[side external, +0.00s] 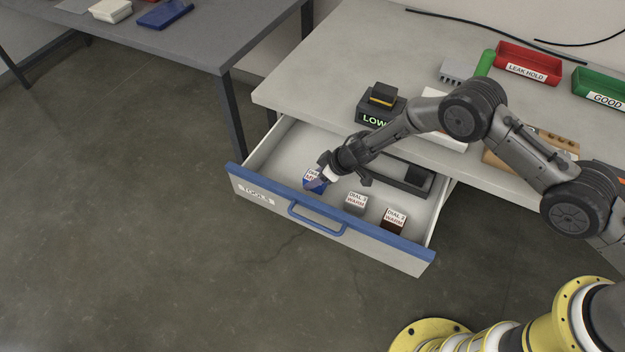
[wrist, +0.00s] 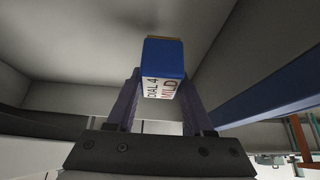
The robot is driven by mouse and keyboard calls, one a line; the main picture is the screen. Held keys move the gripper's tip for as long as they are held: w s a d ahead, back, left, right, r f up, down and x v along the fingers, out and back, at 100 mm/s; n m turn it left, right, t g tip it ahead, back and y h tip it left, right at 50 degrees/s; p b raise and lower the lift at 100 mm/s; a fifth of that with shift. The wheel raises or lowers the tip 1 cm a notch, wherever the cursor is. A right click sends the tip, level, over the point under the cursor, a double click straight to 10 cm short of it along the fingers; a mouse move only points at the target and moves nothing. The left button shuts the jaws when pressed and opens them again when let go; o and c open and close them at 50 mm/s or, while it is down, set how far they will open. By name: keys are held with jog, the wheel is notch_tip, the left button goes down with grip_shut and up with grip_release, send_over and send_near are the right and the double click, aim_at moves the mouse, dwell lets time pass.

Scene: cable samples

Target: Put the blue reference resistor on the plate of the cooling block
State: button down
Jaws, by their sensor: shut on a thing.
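The blue resistor (side external: 314,184), a small block with a white label, is at the left front part of the open drawer. My gripper (side external: 325,178) is shut on it. In the wrist view, the blue resistor (wrist: 164,58) sits between the two fingertips, its label reading "DIAL 4 MILD". I cannot tell whether it touches the drawer floor. On the bench, a grey finned block (side external: 457,69) looks like the cooling block. A black unit (side external: 381,107) with a "LOW" display and a yellow-banded top stands near the bench's front edge.
The open drawer (side external: 257,192) also holds a grey block (side external: 356,203), a brown block (side external: 394,219) and a dark tray (side external: 408,178). My arm crosses the bench's front edge.

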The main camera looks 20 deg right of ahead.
jog(key=s+d+r, duration=0.6)
jog(key=s+r, duration=0.3)
jog(key=s, duration=0.2)
jog(key=w+d+r+m+t+h, duration=0.1)
jog(key=d+r+m, duration=0.2)
jog(key=d+r, duration=0.35)
jog(key=w+d+r+m+t+h, duration=0.1)
jog(key=d+r+m, duration=0.15)
jog(key=d, duration=0.65)
jog(key=s+d+r+m+h, duration=0.2)
jog(key=s+d+m, duration=0.1)
jog(key=s+d, duration=0.6)
jog(key=shift+d+r+h, duration=0.3)
jog(key=shift+d, duration=0.2)
jog(key=shift+w+m, duration=0.1)
jog(key=shift+m, duration=0.15)
